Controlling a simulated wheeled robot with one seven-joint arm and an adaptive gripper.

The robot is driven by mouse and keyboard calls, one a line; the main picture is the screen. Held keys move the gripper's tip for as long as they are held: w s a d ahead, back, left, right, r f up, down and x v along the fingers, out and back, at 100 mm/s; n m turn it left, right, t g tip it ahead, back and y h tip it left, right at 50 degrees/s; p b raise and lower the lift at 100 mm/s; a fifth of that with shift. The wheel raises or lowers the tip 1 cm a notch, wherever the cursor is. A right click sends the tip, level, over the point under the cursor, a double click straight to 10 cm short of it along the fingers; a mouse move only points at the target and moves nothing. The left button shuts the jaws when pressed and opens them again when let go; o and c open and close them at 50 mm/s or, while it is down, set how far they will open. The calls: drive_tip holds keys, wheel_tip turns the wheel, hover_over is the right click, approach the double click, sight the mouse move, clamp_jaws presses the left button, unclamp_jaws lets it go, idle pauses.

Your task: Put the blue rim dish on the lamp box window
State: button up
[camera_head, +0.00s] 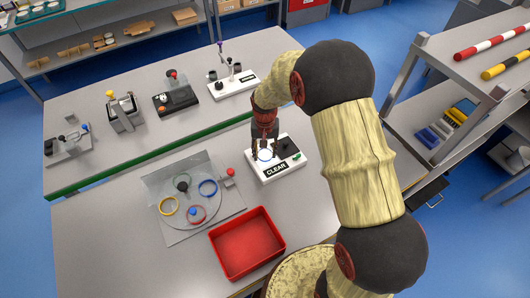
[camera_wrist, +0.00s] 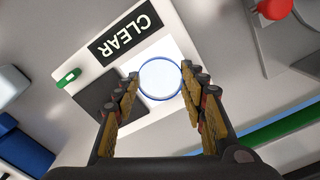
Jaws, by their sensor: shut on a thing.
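The blue rim dish (camera_wrist: 160,77) is clear and round with a thin blue rim. It also shows in the head view (camera_head: 265,155). My gripper (camera_wrist: 160,84) is shut on it, with one finger at each side of the rim. In the head view my gripper (camera_head: 265,150) points down over the lamp box (camera_head: 262,178), a white box with a CLEAR label. The bright lamp box window (camera_wrist: 146,113) lies under the dish in the wrist view. I cannot tell whether the dish touches the window. My fingers hide part of the window.
A red tray (camera_head: 247,246) stands in front. A red knob (camera_head: 231,172) is left of the lamp box. Several instruments line the bench behind.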

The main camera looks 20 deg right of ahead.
sight(265, 155)
drive_tip(key=shift+f, duration=0.15)
drive_tip(key=o, duration=1.1)
drive_tip(key=shift+c, duration=0.2)
wheel_tip(265, 155, up, 13)
drive_tip(key=p, duration=0.2)
drive_tip(key=s+r+n+t, duration=0.25)
drive_tip(key=s+r, duration=0.75)
drive_tip(key=r, duration=0.5)
drive_tip(key=s+r+n+t, duration=0.1)
drive_tip(key=s+r+t, duration=0.2)
drive_tip(key=s, duration=1.3)
wheel_tip(265, 155, up, 2)
drive_tip(key=shift+s+r, duration=0.25)
